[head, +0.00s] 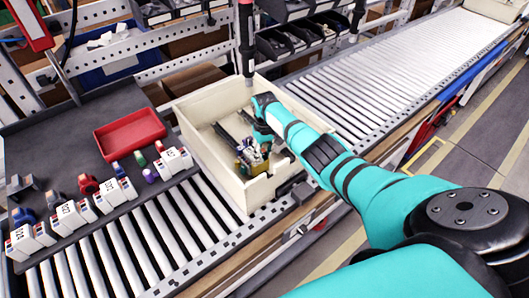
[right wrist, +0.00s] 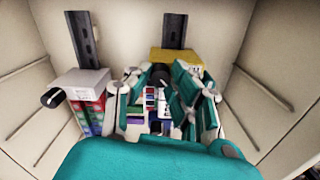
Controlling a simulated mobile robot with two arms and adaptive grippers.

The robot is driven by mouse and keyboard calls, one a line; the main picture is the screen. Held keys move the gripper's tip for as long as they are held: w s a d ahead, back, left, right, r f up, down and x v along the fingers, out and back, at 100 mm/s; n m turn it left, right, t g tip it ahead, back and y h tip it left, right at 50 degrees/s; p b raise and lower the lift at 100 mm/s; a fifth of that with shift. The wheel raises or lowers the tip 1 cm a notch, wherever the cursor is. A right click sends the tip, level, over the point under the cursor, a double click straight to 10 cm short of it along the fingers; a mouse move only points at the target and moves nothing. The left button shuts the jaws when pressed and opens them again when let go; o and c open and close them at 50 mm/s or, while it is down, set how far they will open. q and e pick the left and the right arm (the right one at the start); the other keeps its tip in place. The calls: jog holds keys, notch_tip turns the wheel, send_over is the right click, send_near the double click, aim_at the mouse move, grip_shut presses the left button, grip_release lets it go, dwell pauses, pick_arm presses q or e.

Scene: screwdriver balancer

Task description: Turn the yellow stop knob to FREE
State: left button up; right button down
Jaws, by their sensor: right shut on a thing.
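A yellow piece (right wrist: 172,56) shows at the fingertips of my right gripper (right wrist: 160,78) in the right wrist view. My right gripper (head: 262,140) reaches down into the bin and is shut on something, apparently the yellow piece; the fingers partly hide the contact. My left gripper is not in view.
Dark rails (right wrist: 84,40) and small boxes (right wrist: 88,90) lie in the bin close around my right fingers. The bin walls are near on both sides. A dark hanging tool (head: 246,45) is just above the bin's back rim. A red tray (head: 130,133) stands left.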

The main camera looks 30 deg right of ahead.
aim_at(264, 154)
jog(key=shift+w, duration=0.1)
jog(key=c, duration=1.2)
grip_release()
jog(key=shift+o, duration=0.2)
jog(key=shift+r, duration=0.15)
notch_tip(264, 154, up, 12)
